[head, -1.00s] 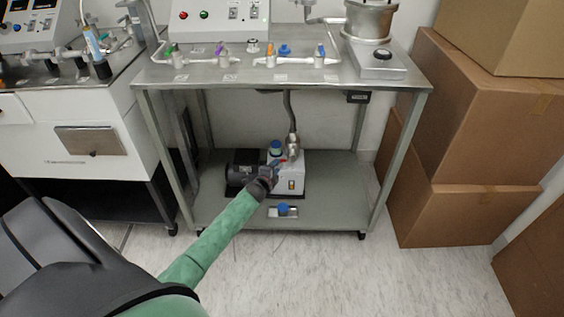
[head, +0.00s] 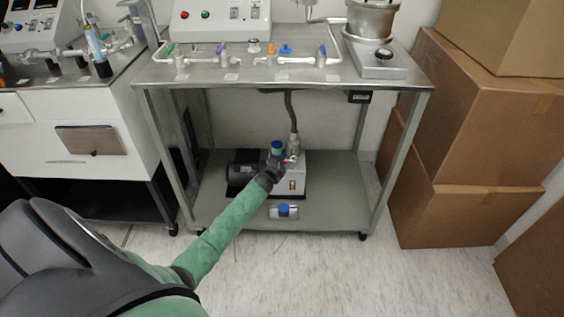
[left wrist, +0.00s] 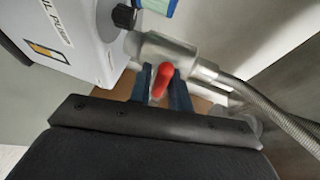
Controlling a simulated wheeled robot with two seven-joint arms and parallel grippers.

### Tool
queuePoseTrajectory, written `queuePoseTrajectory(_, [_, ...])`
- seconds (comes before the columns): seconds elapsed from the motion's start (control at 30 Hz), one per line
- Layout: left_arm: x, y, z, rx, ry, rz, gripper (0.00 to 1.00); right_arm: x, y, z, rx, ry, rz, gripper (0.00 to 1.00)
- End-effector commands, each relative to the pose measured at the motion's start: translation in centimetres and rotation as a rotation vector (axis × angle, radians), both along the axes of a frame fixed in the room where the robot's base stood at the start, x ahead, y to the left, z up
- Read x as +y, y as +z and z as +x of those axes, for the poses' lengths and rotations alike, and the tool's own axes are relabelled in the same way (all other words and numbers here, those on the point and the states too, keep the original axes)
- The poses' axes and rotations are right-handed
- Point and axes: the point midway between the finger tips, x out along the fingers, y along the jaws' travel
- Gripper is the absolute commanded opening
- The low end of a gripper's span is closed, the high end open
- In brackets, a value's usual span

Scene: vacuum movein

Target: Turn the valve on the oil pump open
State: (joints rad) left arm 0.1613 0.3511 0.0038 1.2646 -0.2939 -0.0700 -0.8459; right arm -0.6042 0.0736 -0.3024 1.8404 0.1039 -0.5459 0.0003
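The oil pump (head: 291,180) stands on the lower shelf of the metal cart, with a white body and a dark motor (head: 243,170). Its valve is a metal fitting on top with a red handle (left wrist: 162,82). In the left wrist view, the pump body (left wrist: 75,40) is at the upper left and the metal valve body (left wrist: 165,50) is just beyond the handle. My left gripper (head: 284,164) is at the valve. Its two fingers sit close on either side of the red handle and look shut on it. My right gripper is not in view.
The cart's steel top (head: 300,73) overhangs the pump, with valves and a control box above. A flexible metal hose (left wrist: 270,115) runs from the valve. A blue-knobbed part (head: 283,210) lies at the shelf front. Cardboard boxes (head: 450,215) stand at the right.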

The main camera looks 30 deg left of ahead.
Motion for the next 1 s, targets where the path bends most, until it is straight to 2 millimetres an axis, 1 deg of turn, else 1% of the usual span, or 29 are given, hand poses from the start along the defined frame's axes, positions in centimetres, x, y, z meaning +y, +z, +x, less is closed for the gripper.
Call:
queuePoseTrajectory(0.03, [0.0,0.0,0.0,0.0,0.0,0.0,0.09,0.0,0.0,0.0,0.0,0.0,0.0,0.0])
queuePoseTrajectory(0.07, [0.0,0.0,0.0,0.0,0.0,0.0,0.03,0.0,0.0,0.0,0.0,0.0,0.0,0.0])
queuePoseTrajectory(0.1, [0.0,0.0,0.0,0.0,0.0,0.0,0.0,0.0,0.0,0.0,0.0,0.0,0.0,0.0])
queuePoseTrajectory(0.47, [0.0,-0.3,0.0,-0.011,0.0,-0.019,0.0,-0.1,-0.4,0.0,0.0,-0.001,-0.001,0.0])
queuePoseTrajectory(0.8, [-0.2,-1.2,0.0,-0.091,-0.001,-0.148,0.0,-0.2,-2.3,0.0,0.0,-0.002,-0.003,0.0])
queuePoseTrajectory(1.0, [-0.2,-1.4,0.0,-0.128,0.0,-0.209,0.0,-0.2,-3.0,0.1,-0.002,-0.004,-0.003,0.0])
